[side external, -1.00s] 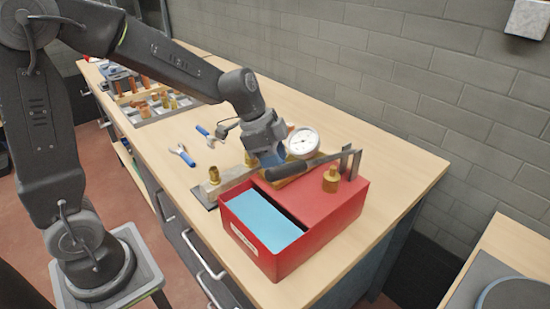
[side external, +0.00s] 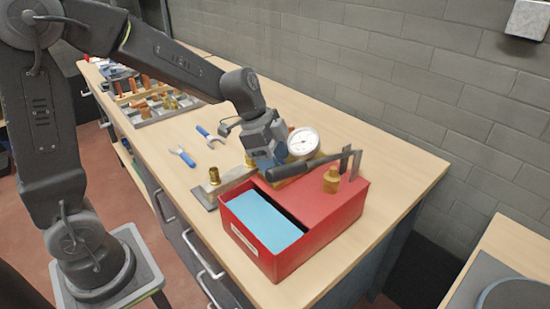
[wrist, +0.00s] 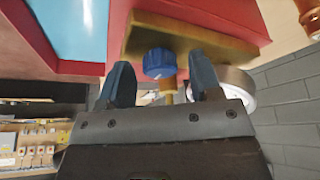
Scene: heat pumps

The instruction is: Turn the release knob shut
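The release knob (wrist: 159,64) is a blue ribbed knob on a brass block (wrist: 200,42), seen in the wrist view. My gripper (wrist: 162,80) has its two blue-grey fingers spread, one on each side of the knob, with gaps between them and it. It is open and holds nothing. In the side view my gripper (side external: 272,158) is low at the back of the red test pump (side external: 330,228), and the knob is hidden there. The pump has a blue tank area (side external: 262,222), a dark lever handle (side external: 300,168) and a white dial gauge (side external: 303,143).
Two blue-handled wrenches (side external: 182,155) (side external: 208,135) lie on the bench. A metal block with a brass fitting (side external: 214,176) stands left of the pump. A tray of fittings (side external: 155,107) is at the far left. The bench right of the gauge is clear.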

